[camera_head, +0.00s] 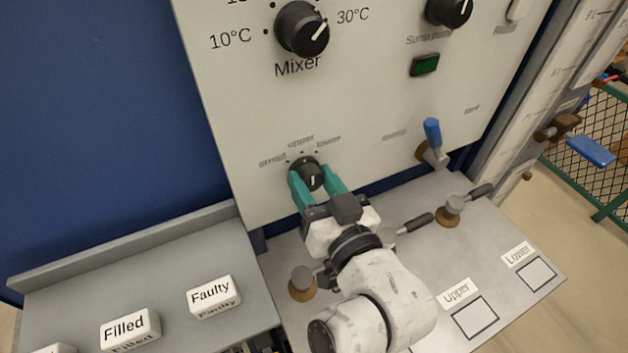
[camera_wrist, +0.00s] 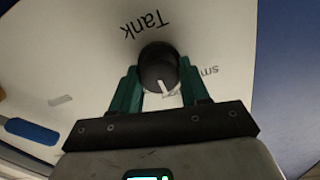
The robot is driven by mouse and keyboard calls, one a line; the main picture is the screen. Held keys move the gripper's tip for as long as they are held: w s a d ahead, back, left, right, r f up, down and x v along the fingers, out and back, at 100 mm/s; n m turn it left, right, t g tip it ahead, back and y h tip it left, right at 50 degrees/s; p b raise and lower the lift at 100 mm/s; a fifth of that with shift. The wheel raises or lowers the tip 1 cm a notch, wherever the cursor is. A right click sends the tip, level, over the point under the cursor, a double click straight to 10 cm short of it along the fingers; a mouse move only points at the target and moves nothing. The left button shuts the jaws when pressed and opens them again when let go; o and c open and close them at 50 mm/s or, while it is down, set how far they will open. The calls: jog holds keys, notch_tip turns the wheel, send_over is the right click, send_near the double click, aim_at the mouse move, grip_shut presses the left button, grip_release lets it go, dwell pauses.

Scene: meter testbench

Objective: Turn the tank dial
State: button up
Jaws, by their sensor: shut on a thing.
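The tank dial (camera_head: 312,177) is a round black knob with a white pointer line, low on the light panel. Faint labels with "upper" in the middle stand above it in the head view. My gripper (camera_head: 318,186) has its two teal fingers on either side of the dial and is shut on it. In the wrist view the dial (camera_wrist: 158,68) sits between the fingertips of my gripper (camera_wrist: 160,85). The word "Tank" shows upside down beside it there, and the white line points toward the gripper's palm. The dial's sides are partly hidden by the fingers.
The Mixer dial (camera_head: 302,30) and a green button (camera_head: 425,65) are higher on the panel. A blue-handled lever (camera_head: 432,133) is to the right. Valve handles (camera_head: 455,207) stand on the ledge below. "Filled" (camera_head: 130,328) and "Faulty" (camera_head: 213,296) blocks lie on the left shelf.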

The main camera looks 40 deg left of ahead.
jog(key=c, duration=0.3)
jog(key=shift+f+n+b, duration=0.1)
jog(key=shift+n+b, duration=0.2)
jog(key=shift+b, duration=0.1)
jog(key=shift+n+b, duration=0.9)
jog(key=shift+b, duration=0.2)
jog(key=shift+c, duration=0.2)
jog(key=shift+f+n+b, duration=0.1)
jog(key=shift+n+b, duration=1.1)
jog(key=shift+b, duration=0.05)
jog(key=shift+s+r+n+b, duration=0.1)
jog(key=shift+r+n+b, duration=0.1)
jog(key=shift+n+b, duration=1.7)
jog(key=shift+n, duration=0.3)
